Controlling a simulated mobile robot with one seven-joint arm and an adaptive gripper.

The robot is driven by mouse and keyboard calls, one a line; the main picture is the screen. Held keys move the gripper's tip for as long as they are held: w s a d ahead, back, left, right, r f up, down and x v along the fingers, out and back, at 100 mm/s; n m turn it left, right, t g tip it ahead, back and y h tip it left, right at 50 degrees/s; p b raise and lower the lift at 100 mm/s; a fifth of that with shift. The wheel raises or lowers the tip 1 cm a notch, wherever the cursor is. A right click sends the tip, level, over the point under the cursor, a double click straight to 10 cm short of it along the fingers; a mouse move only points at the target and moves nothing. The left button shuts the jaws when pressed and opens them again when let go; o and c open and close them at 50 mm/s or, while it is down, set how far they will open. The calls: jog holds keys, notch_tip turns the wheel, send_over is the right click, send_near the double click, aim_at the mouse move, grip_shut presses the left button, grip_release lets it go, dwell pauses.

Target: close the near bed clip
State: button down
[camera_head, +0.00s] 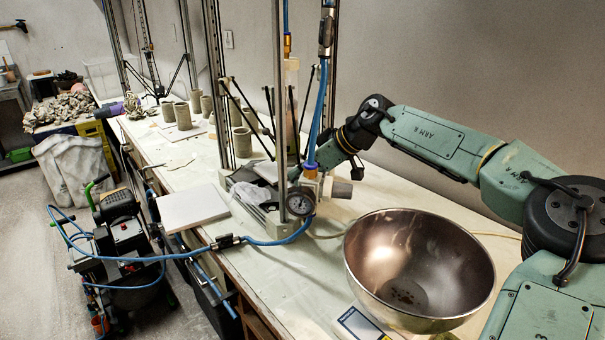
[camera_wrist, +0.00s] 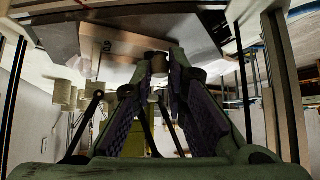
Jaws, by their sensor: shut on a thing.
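In the wrist view, my gripper (camera_wrist: 163,68) reaches up to the edge of the printer bed (camera_wrist: 120,40). Its two fingers with purple ribbed pads stand on either side of a small brown-grey round part (camera_wrist: 157,60) at that edge. The fingers are shut on this part, which appears to be the near bed clip. Whether the clip is open or closed cannot be told. In the head view, my arm reaches from the right into the delta printer (camera_head: 288,120). The fingertips and the clip are hidden there behind the printer's frame and hoses.
A large metal bowl (camera_head: 420,265) stands on the bench right of the printer. A white slab (camera_head: 192,208) lies to its left. Clay cylinders (camera_head: 183,116) stand farther back. Upright posts and blue hoses crowd my wrist. A compressor (camera_head: 120,240) stands on the floor.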

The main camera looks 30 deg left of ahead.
jog(key=c, duration=1.6)
grip_release()
jog(key=v, duration=1.2)
